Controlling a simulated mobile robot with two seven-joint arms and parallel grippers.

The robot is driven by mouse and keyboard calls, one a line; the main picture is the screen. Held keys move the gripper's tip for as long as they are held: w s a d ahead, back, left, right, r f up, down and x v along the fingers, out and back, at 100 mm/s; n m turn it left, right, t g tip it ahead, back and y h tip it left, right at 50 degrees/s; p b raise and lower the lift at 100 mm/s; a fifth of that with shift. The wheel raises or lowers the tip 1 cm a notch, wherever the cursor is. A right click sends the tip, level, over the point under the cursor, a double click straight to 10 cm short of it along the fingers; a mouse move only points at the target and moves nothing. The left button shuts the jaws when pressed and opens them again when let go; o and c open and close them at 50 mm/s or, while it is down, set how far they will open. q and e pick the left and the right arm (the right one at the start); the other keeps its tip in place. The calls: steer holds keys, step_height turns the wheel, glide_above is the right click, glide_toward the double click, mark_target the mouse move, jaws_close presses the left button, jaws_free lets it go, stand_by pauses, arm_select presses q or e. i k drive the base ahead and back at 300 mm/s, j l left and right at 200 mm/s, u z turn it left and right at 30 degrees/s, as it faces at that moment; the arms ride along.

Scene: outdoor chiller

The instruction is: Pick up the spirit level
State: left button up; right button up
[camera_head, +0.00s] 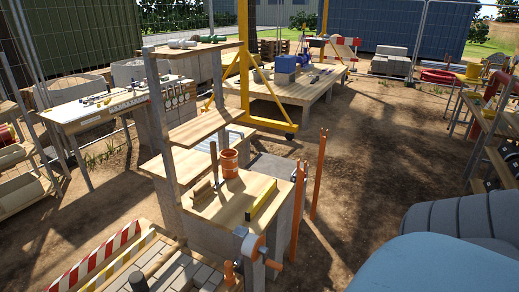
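A yellow bar that looks like the spirit level (261,200) lies flat near the right edge of a wooden bench top (225,205) in the head view. It runs diagonally, away from me to the right. Nothing is seen touching it from above. Neither of my grippers can be made out in the head view. A large rounded grey and pale blue form fills the bottom right corner and may be part of my own arm.
An orange pot (229,163) and a wooden brush-like block (202,190) stand left of the level. An orange and grey device (250,246) sits at the bench's near corner. Orange posts (319,175) rise just right of the bench. Open dirt ground (385,160) lies further right.

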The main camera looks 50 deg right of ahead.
mark_target(251, 212)
steer(key=z, duration=1.7)
steer(key=u, duration=0.45)
steer(key=i+l+u, duration=0.6)
steer(key=l+u, duration=0.2)
